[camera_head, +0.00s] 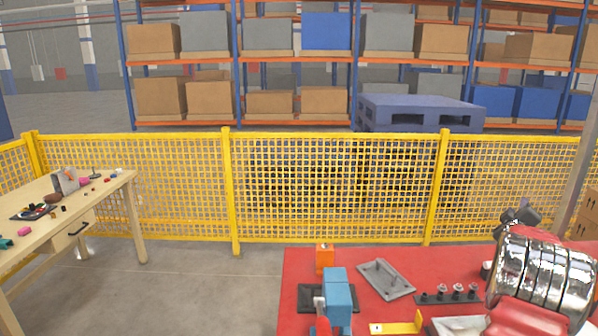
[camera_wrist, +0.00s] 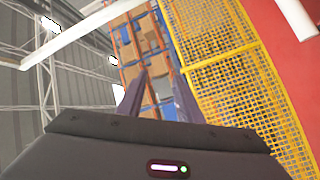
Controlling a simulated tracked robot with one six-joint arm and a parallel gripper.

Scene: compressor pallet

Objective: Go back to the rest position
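My gripper (camera_wrist: 158,88) shows in the wrist view, with its two dark fingers apart. Only the distant shelves show between them, so it is open and empty. The wrist view is tilted, and the fingers point toward the racks and the yellow fence. I cannot clearly pick out my gripper in the head view. The red work surface (camera_head: 298,268) fills the front right of the head view.
A wooden table (camera_head: 110,190) with small items stands left. A yellow fence (camera_head: 330,185) crosses behind; floor between is clear.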

